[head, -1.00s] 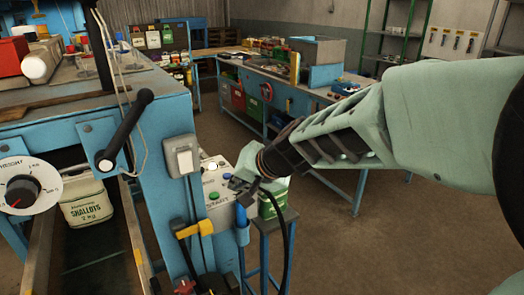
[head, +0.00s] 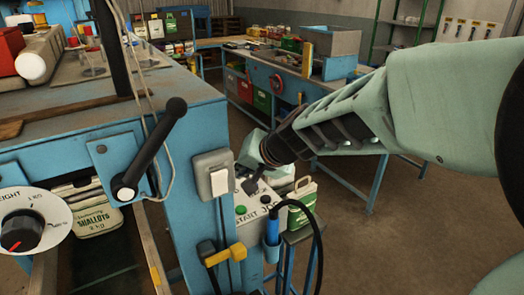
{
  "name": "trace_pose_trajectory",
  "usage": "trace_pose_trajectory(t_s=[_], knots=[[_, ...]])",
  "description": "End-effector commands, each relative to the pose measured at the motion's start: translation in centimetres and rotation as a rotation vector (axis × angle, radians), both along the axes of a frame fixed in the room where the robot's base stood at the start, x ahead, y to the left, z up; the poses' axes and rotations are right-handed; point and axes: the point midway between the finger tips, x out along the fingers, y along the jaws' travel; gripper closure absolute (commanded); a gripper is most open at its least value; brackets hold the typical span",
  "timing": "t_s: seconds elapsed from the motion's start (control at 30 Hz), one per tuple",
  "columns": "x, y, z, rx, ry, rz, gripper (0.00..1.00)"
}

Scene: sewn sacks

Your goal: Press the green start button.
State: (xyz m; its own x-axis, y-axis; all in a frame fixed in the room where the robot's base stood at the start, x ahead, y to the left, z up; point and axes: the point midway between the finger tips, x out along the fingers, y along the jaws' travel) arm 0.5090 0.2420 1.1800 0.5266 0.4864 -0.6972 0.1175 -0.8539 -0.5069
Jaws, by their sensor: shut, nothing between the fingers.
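The panel is on the side of the blue machine. My gripper (head: 250,187) is shut and empty, with its dark fingertips just above and slightly right of the green button in the picture. The tips look apart from the button, but I cannot tell the depth between them. My gripper hides the upper part of the panel.
A grey switch box (head: 213,178) and a black lever (head: 150,150) stand left of the panel. A yellow-handled part (head: 225,255) is below. A green-and-white sack (head: 302,205) stands right of the panel. A blue workbench (head: 270,85) is behind; open floor lies right.

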Motion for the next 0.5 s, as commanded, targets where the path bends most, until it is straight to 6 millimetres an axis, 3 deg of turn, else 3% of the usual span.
trace_pose_trajectory(t_s=[0.3, 0.5], knots=[[0.0, 0.0, -0.1, 0.0, 0.0, 0.0, 1.0], [0.0, 0.0, -1.2, 0.0, 0.0, 0.0, 1.0]])
